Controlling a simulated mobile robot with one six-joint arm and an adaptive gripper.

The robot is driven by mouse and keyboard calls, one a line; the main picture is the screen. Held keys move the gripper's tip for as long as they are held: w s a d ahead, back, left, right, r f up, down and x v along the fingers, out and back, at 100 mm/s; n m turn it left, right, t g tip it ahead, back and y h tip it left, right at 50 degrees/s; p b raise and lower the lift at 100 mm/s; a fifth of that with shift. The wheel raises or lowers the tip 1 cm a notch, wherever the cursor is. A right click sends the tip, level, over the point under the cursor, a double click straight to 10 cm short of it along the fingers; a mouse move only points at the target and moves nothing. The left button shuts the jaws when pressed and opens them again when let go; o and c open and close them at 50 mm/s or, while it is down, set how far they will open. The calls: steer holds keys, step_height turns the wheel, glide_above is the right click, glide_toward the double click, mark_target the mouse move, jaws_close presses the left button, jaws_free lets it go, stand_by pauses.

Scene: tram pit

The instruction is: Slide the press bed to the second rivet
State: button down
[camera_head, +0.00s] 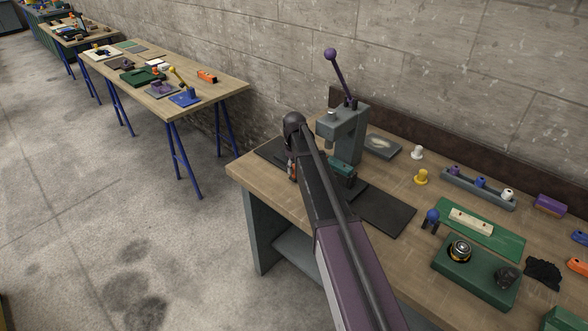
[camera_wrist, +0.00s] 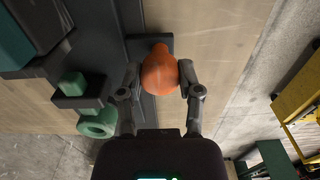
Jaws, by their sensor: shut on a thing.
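The grey-green press (camera_head: 345,135) stands at the back of the bench, its purple-knobbed lever (camera_head: 333,58) raised. A dark flat strip (camera_head: 385,208) runs along the bench under it, and a dark green block (camera_head: 343,173) sits below the press head. My gripper (camera_wrist: 160,78) is shut around an orange knob (camera_wrist: 158,68), one finger on each side. The knob joins a dark plate (camera_wrist: 150,44) behind it. A green cube (camera_wrist: 73,84) and a green ring (camera_wrist: 97,123) show left of the knob. In the head view my arm hides most of the bed and gripper; the rivets cannot be made out.
Open floor (camera_head: 110,220) lies at left.

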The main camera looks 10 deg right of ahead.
steer(key=w+a, duration=0.1)
steer(key=w, duration=0.1)
steer(key=w+a, duration=0.3)
steer(key=w, duration=0.1)
steer(key=shift+w+a, duration=0.1)
steer(key=shift+a, duration=0.25)
steer(key=shift+c, duration=1.3)
jaws_free()
steer(key=shift+r, duration=0.1)
